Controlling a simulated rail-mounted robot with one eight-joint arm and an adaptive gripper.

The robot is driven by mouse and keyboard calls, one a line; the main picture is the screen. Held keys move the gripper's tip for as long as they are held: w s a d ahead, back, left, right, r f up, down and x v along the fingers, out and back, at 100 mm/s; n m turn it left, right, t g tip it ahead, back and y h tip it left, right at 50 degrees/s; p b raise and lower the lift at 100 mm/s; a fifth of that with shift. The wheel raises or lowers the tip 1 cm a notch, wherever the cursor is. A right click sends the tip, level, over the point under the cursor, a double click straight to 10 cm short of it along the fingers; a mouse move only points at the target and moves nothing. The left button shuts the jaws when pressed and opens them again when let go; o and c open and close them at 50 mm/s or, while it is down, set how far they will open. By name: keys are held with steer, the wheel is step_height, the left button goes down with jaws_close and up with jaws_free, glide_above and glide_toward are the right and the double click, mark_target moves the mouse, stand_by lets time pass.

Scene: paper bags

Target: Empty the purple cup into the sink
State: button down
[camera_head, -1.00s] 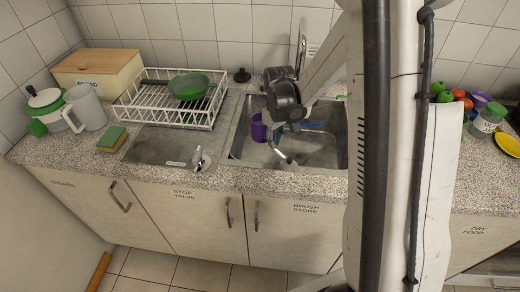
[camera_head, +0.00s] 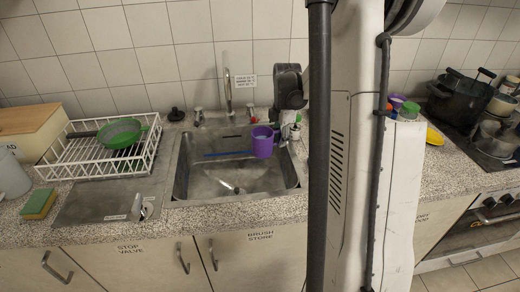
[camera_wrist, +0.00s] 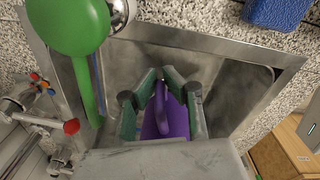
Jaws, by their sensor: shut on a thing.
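The purple cup (camera_head: 263,142) hangs over the right back part of the metal sink (camera_head: 190,185), looking roughly upright in the head view. My gripper (camera_head: 278,137) is at the cup's right side. In the wrist view my gripper's two green-grey fingers (camera_wrist: 160,100) are closed on the handle of the purple cup (camera_wrist: 178,122), with the sink basin (camera_wrist: 225,85) behind. The cup's inside and any contents cannot be made out.
A white dish rack (camera_head: 75,165) with a green strainer (camera_head: 122,132) stands left of the sink. Taps (camera_head: 198,117) line its back edge. A blue strip (camera_head: 228,155) lies in the basin. A sponge (camera_head: 38,204) is at the left. A dark pot (camera_head: 455,98) stands far right.

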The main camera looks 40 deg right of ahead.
mark_target(267, 142)
steer(key=d, duration=0.1)
steer(key=s+d+r+n, duration=0.1)
steer(key=shift+s+d+n, duration=0.15)
steer(key=shift+d+n, duration=0.15)
steer(key=shift+d, duration=0.1)
steer(key=shift+r, duration=0.15)
steer(key=shift+r+h+p, duration=0.3)
steer(key=shift+p, duration=0.1)
steer(key=a+r+h, duration=0.6)
steer(key=r+h, duration=0.2)
steer(key=h, duration=0.3)
steer(key=shift+a+g, duration=0.2)
steer(key=shift+g, duration=0.1)
steer(key=shift+a+f+h+b, duration=0.15)
steer(key=shift+h+b, duration=0.15)
steer(key=shift+b, duration=0.25)
